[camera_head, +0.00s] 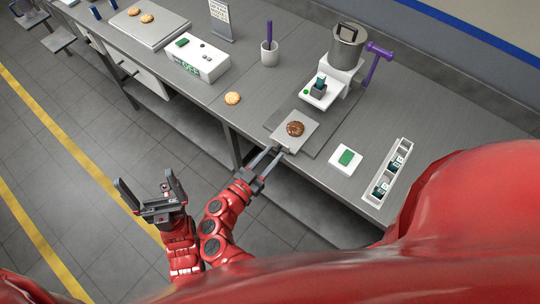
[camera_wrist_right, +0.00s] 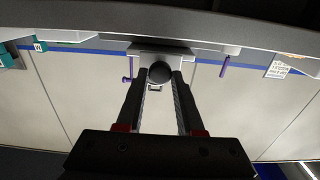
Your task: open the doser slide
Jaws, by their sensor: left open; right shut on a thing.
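The doser (camera_head: 345,55) stands at the back right of the counter, with a metal hopper on a white body and a purple handle (camera_head: 376,66). In front of it a light grey square plate (camera_head: 306,143) with a brown biscuit (camera_head: 295,129) on it lies at the counter's front edge. My right gripper (camera_head: 280,150) reaches to the front of this plate. I cannot tell which part is the slide. My left gripper (camera_head: 148,190) is open and empty, off the counter.
A white box with a green label (camera_head: 200,62), a pale biscuit (camera_head: 233,98) and a cup with a purple tool (camera_head: 270,55) stand left of the plate. Right are a white block with a green top (camera_head: 346,158) and a narrow white tray (camera_head: 404,150). The floor ahead of the counter is clear.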

